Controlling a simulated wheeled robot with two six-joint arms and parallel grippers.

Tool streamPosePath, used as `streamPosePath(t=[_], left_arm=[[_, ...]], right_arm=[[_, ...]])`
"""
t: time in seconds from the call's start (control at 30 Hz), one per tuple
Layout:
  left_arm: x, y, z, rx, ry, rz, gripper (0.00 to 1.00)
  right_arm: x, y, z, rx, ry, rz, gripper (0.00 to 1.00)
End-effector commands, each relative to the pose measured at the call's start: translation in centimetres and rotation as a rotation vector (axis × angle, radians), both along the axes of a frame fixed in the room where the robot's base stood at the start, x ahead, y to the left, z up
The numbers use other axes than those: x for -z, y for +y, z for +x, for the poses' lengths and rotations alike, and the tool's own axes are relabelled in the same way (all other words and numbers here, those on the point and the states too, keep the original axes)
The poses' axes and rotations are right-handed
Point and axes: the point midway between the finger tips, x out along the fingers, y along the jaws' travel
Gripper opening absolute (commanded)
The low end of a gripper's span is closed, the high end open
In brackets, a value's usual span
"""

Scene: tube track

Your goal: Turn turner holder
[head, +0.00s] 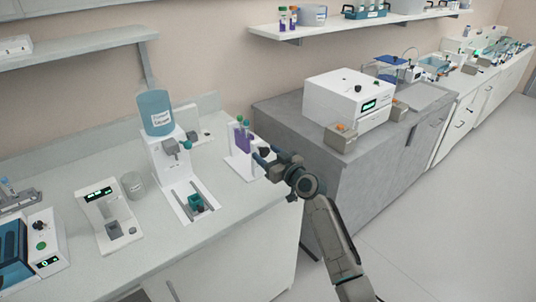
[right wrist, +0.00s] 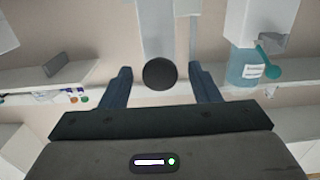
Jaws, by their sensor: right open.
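The turner holder (head: 243,164) is a white stand on the white bench, carrying a purple holder (head: 242,139) with green-topped tubes. A round black knob (head: 264,152) shows on its right side. My right gripper (head: 261,158) reaches in from the right beside the knob, with its fingers pointing left. In the right wrist view, the knob (right wrist: 160,74) appears between the two open blue fingers, with gaps on both sides. Whether any finger touches it cannot be told. My left gripper is not in view.
Left of the turner holder stands a white dispenser (head: 171,165) with a labelled blue bottle (head: 155,112). A grey cabinet (head: 285,115) with a white machine (head: 345,98) is at right.

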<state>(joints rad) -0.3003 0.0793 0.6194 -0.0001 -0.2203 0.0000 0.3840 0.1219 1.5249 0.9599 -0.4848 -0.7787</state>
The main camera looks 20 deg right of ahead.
Motion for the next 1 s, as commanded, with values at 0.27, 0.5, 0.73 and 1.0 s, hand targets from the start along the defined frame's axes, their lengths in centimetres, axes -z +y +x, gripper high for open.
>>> streamPosePath(t=[0.27, 0.5, 0.73, 1.0], left_arm=[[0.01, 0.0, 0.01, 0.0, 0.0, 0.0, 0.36], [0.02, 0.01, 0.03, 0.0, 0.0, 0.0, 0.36], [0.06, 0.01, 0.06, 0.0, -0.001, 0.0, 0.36], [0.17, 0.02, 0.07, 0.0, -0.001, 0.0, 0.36]], right_arm=[[0.02, -0.01, -0.03, 0.0, 0.0, 0.0, 0.24], [0.03, -0.01, -0.04, 0.0, 0.001, 0.002, 0.11], [0.06, -0.03, -0.04, 0.0, 0.013, 0.033, 0.11], [0.08, -0.03, -0.05, 0.001, 0.048, 0.128, 0.11]])
